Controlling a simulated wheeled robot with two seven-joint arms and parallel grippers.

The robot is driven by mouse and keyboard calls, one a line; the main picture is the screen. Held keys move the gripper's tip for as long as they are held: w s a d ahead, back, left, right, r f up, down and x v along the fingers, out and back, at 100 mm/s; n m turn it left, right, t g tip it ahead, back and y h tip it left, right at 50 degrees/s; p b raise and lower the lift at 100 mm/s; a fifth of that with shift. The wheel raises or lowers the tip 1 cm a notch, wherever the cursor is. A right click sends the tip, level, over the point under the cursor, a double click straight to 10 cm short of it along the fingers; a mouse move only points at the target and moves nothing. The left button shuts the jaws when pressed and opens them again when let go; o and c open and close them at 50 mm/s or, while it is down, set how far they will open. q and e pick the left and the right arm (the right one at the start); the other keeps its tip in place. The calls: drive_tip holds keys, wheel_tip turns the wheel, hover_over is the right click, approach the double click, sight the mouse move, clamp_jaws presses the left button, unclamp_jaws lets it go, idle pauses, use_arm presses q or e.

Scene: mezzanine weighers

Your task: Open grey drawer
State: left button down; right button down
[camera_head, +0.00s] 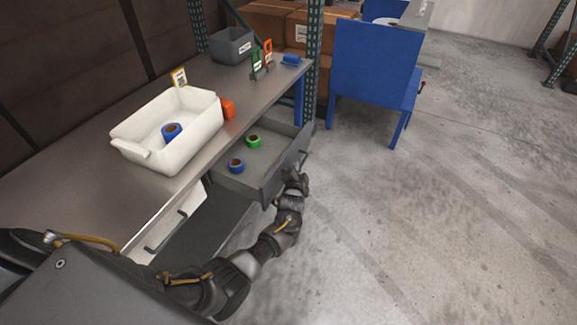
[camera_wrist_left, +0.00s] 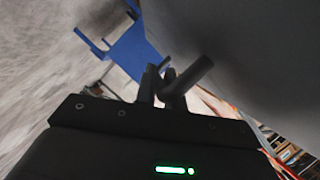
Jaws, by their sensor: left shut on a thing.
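The grey drawer (camera_head: 233,179) under the metal workbench stands pulled out in the head view. A green tape roll (camera_head: 254,141) and a blue tape roll (camera_head: 237,165) lie inside it. My left gripper (camera_head: 298,176) is at the outer side of the drawer front. In the left wrist view its fingers (camera_wrist_left: 163,88) are shut on the dark drawer handle (camera_wrist_left: 192,77), a round bar. The grey drawer front (camera_wrist_left: 240,45) fills the upper right of that view. In the head view my gripper partly hides the handle. My right gripper is not in view.
A white bin (camera_head: 185,145) with a blue tape roll (camera_head: 171,131) stands on the workbench (camera_head: 75,195). A white drawer (camera_head: 172,225) is left of the grey one. A blue chair-like stand (camera_head: 372,65) stands beyond. The concrete floor to the right is clear.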

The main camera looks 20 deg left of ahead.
use_arm(q)
drive_tip(key=shift+d, duration=0.2)
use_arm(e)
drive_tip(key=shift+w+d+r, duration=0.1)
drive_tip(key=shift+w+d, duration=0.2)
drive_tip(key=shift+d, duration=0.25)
use_arm(q)
drive_tip(key=c, duration=1.5)
unclamp_jaws()
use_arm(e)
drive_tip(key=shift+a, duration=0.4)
